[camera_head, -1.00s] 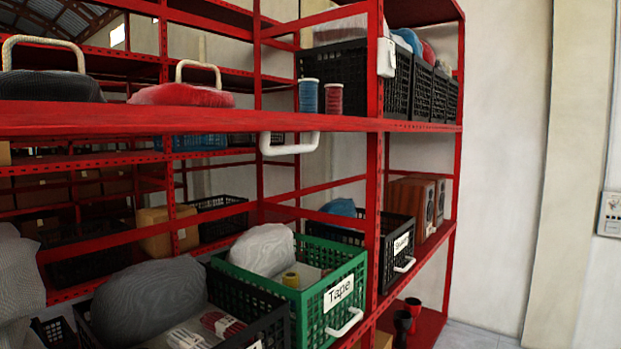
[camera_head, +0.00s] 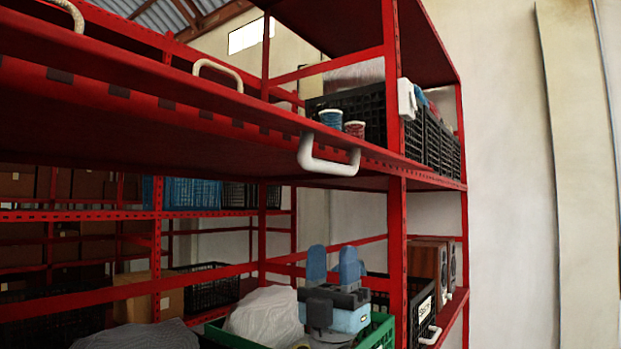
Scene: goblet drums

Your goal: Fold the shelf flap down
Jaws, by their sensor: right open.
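The red shelf flap (camera_head: 200,118) spans the view at upper middle and looks about level. Its white U-shaped handle (camera_head: 328,166) hangs below the front edge, left of the red front post. My right gripper (camera_head: 335,262) points upward below the handle, with two blue-grey fingers apart and nothing between them. A clear gap separates the fingertips from the handle. My left gripper is out of view.
A blue spool (camera_head: 331,118) and a red spool (camera_head: 354,130) stand above the flap's edge. A green crate (camera_head: 378,332) and grey-white bags lie below, partly behind my gripper. The red post (camera_head: 397,225) stands to the right.

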